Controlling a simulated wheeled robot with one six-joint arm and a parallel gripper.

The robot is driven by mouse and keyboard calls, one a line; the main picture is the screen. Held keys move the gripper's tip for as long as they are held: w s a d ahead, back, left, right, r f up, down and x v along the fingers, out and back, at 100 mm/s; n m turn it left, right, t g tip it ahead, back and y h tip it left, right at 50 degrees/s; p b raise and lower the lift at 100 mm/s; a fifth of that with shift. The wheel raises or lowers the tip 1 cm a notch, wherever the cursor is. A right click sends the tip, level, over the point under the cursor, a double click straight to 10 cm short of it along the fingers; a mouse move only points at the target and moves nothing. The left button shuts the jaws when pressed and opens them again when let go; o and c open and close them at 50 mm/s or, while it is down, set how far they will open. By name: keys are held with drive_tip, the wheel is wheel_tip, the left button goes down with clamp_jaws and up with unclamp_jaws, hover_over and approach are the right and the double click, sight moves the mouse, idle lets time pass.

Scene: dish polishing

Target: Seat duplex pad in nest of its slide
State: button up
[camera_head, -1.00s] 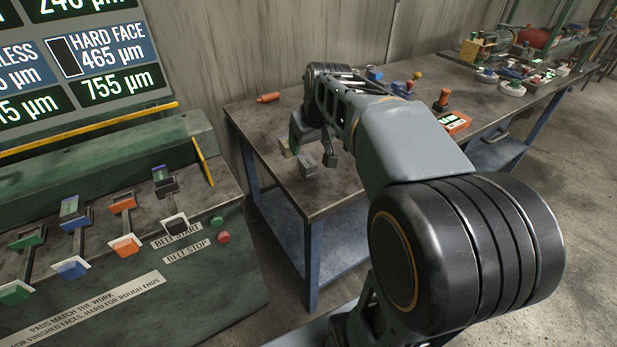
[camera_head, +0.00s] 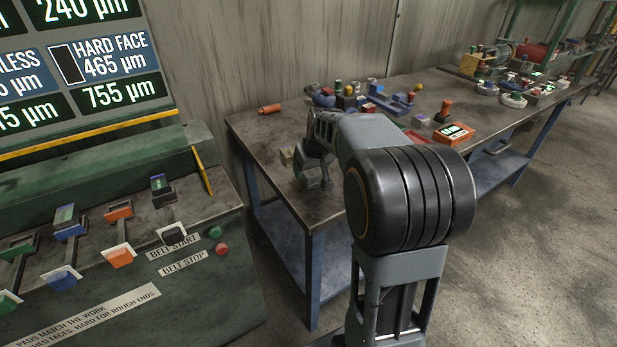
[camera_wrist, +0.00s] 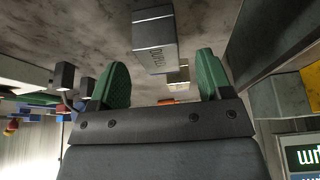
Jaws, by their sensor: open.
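A grey block (camera_wrist: 155,42) with dark lettering, hard to read, shows in the wrist view. It stands in line with the gap between my gripper's (camera_wrist: 162,62) two green fingers, which are apart and not closed on it. In the head view, my gripper (camera_head: 311,180) is low over the left end of the workbench, largely hiding the block. On the green machine at the left, there are several slides: green (camera_head: 20,246), blue (camera_head: 70,222), orange (camera_head: 118,211) and black (camera_head: 160,186). I cannot tell which is the duplex one or see into its nest.
A beige block (camera_head: 287,157) is close beside my gripper on the bench (camera_head: 262,135). An orange cylinder (camera_head: 269,109) lies behind. Several coloured parts, stamps and an orange display box (camera_head: 454,132) fill the bench further right. A gap separates machine and bench.

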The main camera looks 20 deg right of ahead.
sight(309, 172)
drive_tip(key=shift+x, duration=1.55)
drive_tip(key=shift+c, duration=0.3)
clamp_jaws()
drive_tip(key=shift+r, duration=0.15)
